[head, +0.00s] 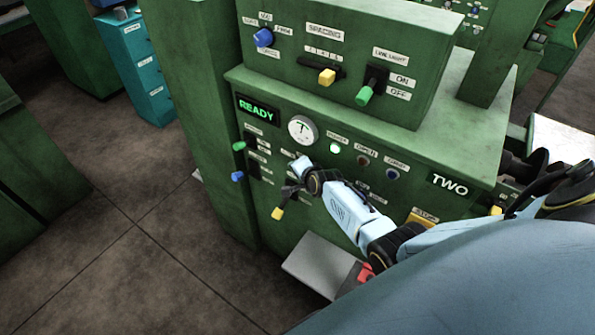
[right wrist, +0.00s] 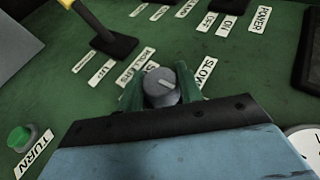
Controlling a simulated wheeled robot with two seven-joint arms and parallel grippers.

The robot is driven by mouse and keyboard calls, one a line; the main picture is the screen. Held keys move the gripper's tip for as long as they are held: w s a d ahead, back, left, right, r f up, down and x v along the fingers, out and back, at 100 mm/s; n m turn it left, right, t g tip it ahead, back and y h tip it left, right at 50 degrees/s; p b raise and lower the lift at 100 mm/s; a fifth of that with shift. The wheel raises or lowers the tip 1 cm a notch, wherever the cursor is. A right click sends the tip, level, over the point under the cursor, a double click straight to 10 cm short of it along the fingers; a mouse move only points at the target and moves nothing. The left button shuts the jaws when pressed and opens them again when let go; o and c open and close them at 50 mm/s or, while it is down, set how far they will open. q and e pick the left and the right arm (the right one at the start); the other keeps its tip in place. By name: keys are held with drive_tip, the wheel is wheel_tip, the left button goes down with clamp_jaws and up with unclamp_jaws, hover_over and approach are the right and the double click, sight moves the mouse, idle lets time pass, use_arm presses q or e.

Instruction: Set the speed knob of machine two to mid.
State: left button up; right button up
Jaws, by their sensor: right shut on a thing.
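The grey round knob (right wrist: 160,88) with a light pointer line sits on the green panel in the right wrist view. The pointer line tilts toward the upper right. My right gripper (right wrist: 160,91) has its two green fingers shut on either side of the knob. In the head view, my right gripper (head: 290,184) is against the front panel of machine two (head: 450,185), and the knob is hidden there. My left gripper is not in view.
The gauge (head: 303,130) and READY display (head: 258,109) are above the gripper. A green-tipped lever (head: 239,146), blue-tipped lever (head: 237,176) and yellow-tipped lever (head: 278,213) are close by. A grey ledge (head: 318,264) projects below.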

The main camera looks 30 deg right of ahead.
drive_tip(key=o, duration=1)
drive_tip(key=shift+s, duration=0.1)
drive_tip(key=shift+s+r, duration=0.2)
drive_tip(key=shift+p+v, duration=1.4)
drive_tip(key=shift+v, duration=5)
